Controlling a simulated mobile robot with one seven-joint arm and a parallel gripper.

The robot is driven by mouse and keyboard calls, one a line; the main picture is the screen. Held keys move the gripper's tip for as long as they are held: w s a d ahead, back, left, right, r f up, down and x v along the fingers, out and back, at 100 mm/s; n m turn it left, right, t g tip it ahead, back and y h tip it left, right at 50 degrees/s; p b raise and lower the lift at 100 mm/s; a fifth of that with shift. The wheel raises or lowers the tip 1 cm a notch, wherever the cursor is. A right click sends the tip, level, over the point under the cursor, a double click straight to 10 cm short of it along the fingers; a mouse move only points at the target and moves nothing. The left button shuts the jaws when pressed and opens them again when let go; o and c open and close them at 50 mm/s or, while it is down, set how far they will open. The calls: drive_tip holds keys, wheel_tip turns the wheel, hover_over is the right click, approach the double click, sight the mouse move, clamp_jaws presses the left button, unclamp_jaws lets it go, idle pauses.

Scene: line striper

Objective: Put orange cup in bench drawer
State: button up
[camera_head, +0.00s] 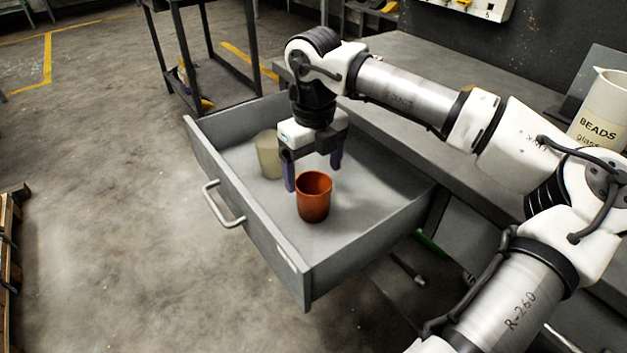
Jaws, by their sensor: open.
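The orange cup (314,201) stands upright inside the open bench drawer (250,213), toward its front right part. My gripper (313,175) is above the drawer, pointing down, with its fingers spread.
A beige cup (268,155) stands in the drawer behind my gripper. The bench top (408,62) is mostly clear along its far part. A container labelled BEADS (602,112) stands on it at right. Open concrete floor lies left of the drawer.

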wheel_tip(320, 180, up, 7)
drive_tip(key=shift+r, duration=0.2)
idle(1.3)
